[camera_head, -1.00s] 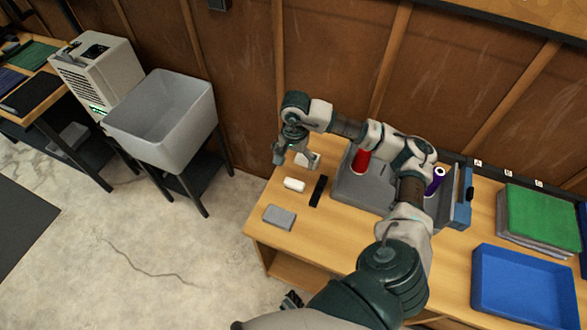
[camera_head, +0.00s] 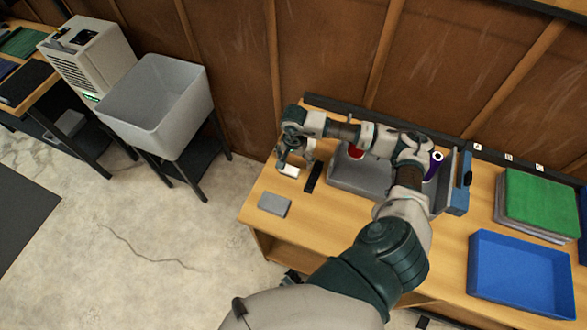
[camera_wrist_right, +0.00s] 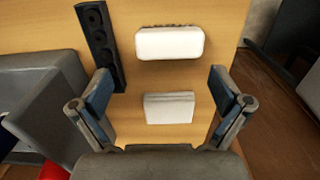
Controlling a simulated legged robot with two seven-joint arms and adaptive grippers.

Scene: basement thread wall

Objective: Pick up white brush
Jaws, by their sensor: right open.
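The white brush (camera_head: 288,171) lies on the wooden table near its left edge. In the right wrist view it is a rounded white block (camera_wrist_right: 170,44) with dark bristles along its far side. My right gripper (camera_head: 292,160) is over this part of the table and partly covers the brush in the head view. In the right wrist view its fingers (camera_wrist_right: 160,88) are spread apart with nothing held. The brush lies beyond the fingertips. A second white block (camera_wrist_right: 169,107) lies between the fingers, seemingly below them. My left gripper cannot be made out.
A black bar (camera_head: 313,177) lies right of the brush, and a grey block (camera_head: 274,204) lies nearer the front. A grey tray (camera_head: 352,181) with a red spool (camera_head: 355,151) is to the right. A blue tray (camera_head: 521,276) is farther right.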

